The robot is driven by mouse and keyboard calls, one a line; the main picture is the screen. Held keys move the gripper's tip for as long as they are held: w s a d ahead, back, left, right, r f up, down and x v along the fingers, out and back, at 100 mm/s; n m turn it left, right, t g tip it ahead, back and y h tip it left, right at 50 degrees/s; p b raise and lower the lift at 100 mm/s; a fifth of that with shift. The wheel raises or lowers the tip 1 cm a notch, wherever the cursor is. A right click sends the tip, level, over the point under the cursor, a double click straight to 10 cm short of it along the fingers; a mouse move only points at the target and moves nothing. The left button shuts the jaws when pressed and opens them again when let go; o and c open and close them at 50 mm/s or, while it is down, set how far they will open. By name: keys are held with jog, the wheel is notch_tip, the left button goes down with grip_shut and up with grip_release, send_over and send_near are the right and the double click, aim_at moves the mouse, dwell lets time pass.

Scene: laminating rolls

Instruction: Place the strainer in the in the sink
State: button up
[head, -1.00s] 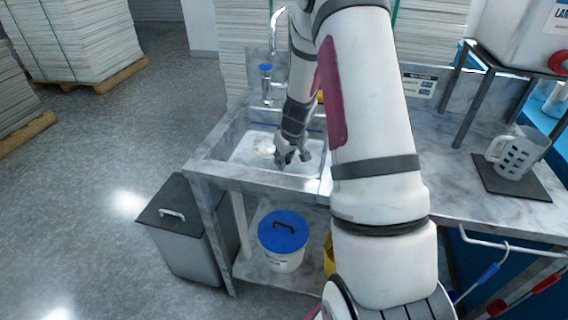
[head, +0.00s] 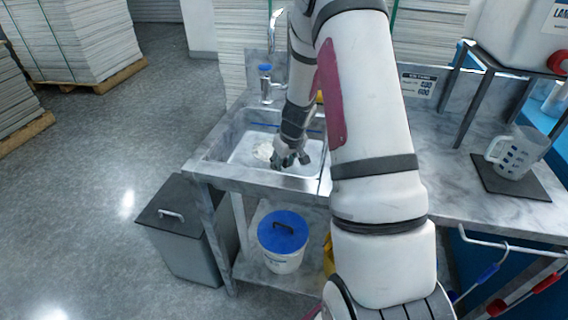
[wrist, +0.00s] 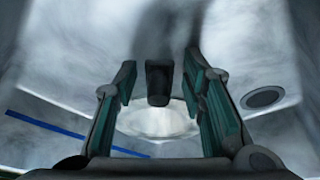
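The sink (head: 222,146) is a pale basin at the left end of the counter. A whitish round thing, which looks like the strainer (head: 263,151), lies on its floor. In the wrist view the pale disc (wrist: 150,120) shows low between my fingers. A dark upright block (wrist: 158,82) stands beyond it between the fingertips; I cannot tell whether it belongs to the strainer. The round dark drain (wrist: 263,97) is to the right of the disc. My gripper (head: 291,160) is down in the sink, just right of the whitish thing, with its fingers apart (wrist: 160,82).
The tap (head: 272,50) and a blue-capped bottle (head: 265,83) stand behind the sink. A measuring jug (head: 515,155) sits on a dark mat at the right. A grey bin (head: 185,235) and blue-lidded bucket (head: 283,250) are below. Sink walls surround my gripper.

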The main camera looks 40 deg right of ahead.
jog(key=d+p+v, duration=0.1)
jog(key=v, duration=1)
jog(key=s+a+r+n+y, duration=0.1)
jog(key=s+a+r, duration=0.4)
jog(key=a+r, duration=0.3)
jog(key=s+a+r+y, duration=0.1)
jog(key=s+a+r, duration=0.3)
jog(key=a+r, duration=0.4)
jog(key=s+a+r, duration=0.1)
jog(key=s+a, duration=0.3)
jog(key=s, duration=0.6)
jog(key=s+a+r+g+h, duration=0.1)
jog(key=s+a, duration=0.3)
jog(key=s, duration=0.6)
jog(key=shift+r, duration=0.15)
